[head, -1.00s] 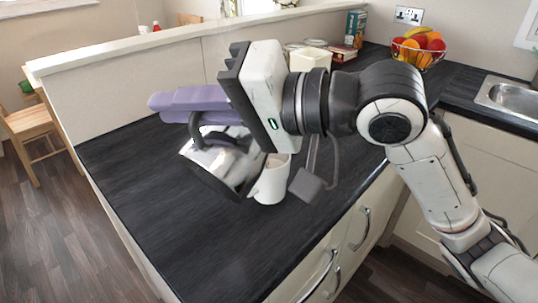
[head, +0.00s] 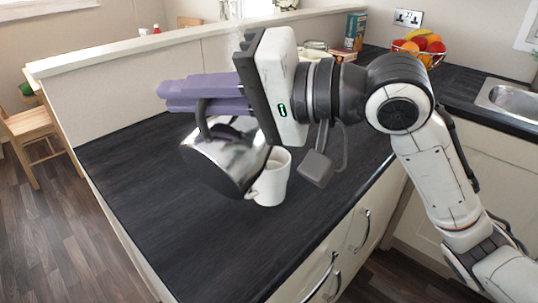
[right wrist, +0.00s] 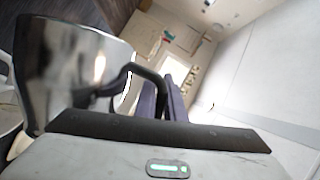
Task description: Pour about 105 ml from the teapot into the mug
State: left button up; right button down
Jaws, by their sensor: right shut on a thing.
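A shiny metal teapot (head: 222,158) with a dark handle hangs over the black counter, tilted, just left of and above the white mug (head: 271,180). My right gripper (head: 205,100), with purple fingers, is shut on the teapot's handle. The mug stands upright on the counter, and the teapot overlaps its left rim. The mug's inside is mostly hidden, and I cannot see any stream or liquid level. In the right wrist view the teapot (right wrist: 75,70) fills the left side, with its dark handle by the purple fingers (right wrist: 165,98). My left gripper is not in view.
The black counter (head: 140,190) is clear to the left and front. A low wall (head: 120,85) runs along its back. A fruit basket (head: 420,50), boxes (head: 355,30) and a sink (head: 512,97) are farther right. A wooden chair (head: 30,125) is at left.

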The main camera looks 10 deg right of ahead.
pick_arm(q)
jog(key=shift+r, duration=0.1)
pick_arm(e)
jog(key=shift+d+r, duration=0.1)
jog(key=shift+s+a+f+b, duration=0.25)
jog(key=shift+a+f+b, duration=0.1)
jog(key=shift+b, duration=0.1)
pick_arm(q)
jog(key=p, duration=0.2)
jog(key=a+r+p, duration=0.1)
jog(key=p, duration=0.1)
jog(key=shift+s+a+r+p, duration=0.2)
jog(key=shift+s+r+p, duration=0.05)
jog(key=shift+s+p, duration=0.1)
pick_arm(e)
jog(key=s+a+f+n+h, duration=0.2)
jog(key=s+a+f+n, duration=0.2)
jog(key=a+f+n, duration=0.1)
jog(key=shift+f+n+t+h, duration=0.3)
jog(key=shift+f+n+t, duration=0.15)
jog(key=shift+f, duration=0.5)
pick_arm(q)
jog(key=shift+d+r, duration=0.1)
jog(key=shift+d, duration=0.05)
pick_arm(e)
jog(key=shift+s, duration=0.15)
